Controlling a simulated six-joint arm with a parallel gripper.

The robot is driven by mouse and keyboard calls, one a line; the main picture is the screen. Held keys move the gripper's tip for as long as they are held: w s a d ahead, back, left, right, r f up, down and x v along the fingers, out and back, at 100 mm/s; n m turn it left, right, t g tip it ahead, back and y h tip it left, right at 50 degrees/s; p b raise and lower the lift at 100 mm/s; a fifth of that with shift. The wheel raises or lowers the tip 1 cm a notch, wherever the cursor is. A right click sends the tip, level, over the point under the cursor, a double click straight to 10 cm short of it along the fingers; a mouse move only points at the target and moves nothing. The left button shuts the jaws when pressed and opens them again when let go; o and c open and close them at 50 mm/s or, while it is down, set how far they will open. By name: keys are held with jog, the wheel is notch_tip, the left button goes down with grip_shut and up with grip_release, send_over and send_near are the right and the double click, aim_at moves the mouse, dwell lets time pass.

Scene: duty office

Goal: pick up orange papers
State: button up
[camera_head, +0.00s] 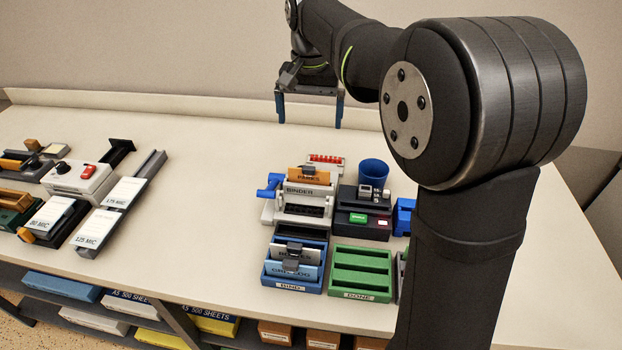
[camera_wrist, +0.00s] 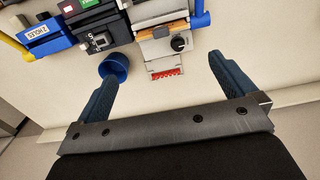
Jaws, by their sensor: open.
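My gripper (camera_head: 309,126) is open and empty above the back of the table, behind the binder. In the wrist view its two blue fingers (camera_wrist: 170,62) are spread wide, with nothing held between them.
A blue cup (camera_head: 373,172) stands right of the binder, behind a dark device (camera_head: 364,212). In front are a blue BIND tray (camera_head: 292,287) holding sheets and an empty green DONE tray (camera_head: 360,274). Laminating equipment (camera_head: 85,180) stands left. The table between is clear.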

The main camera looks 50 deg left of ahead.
aim_at(309, 167)
jog(key=shift+r, duration=0.35)
jog(key=f, duration=1.1)
jog(key=shift+a+f, duration=0.2)
jog(key=shift+a, duration=0.05)
jog(key=shift+s+d+f, duration=0.1)
jog(key=shift+f, duration=1.25)
jog(key=shift+d+f, duration=0.1)
jog(key=shift+f, duration=1.25)
jog(key=shift+c, duration=0.4)
